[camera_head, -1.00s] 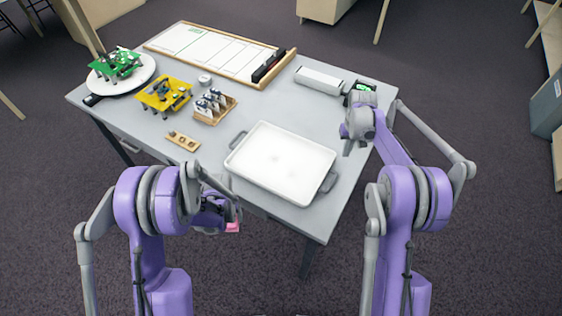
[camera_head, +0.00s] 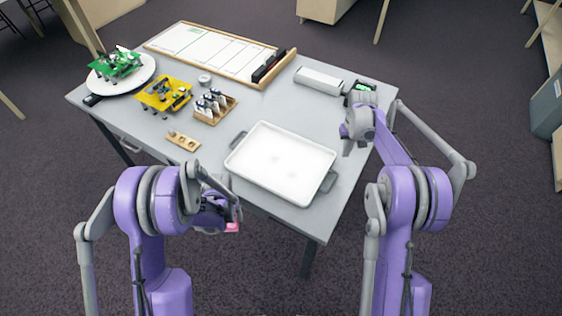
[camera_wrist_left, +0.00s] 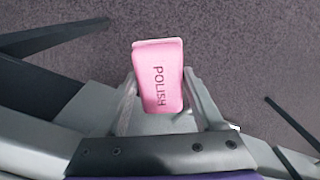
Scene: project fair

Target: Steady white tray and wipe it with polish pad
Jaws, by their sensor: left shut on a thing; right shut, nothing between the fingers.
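The white tray (camera_head: 280,160) lies flat on the grey table near its front right edge, with a grey handle at each end. Its inside looks empty. My left gripper (camera_wrist_left: 160,95) is shut on the pink polish pad (camera_wrist_left: 158,75), whose word POLISH faces the left wrist camera. In the head view the pad (camera_head: 232,227) shows only as a small pink patch in front of the table's front edge, apart from the tray. My right gripper (camera_head: 349,147) is shut and empty, above the table's right side, to the right of the tray and apart from it.
On the table (camera_head: 215,151), a wooden holder (camera_head: 213,107), a yellow board (camera_head: 163,94), a small wooden strip (camera_head: 183,141) and a white round stand with a green board (camera_head: 120,66) are left of the tray. A white box (camera_head: 319,79) and a whiteboard (camera_head: 215,52) lie behind.

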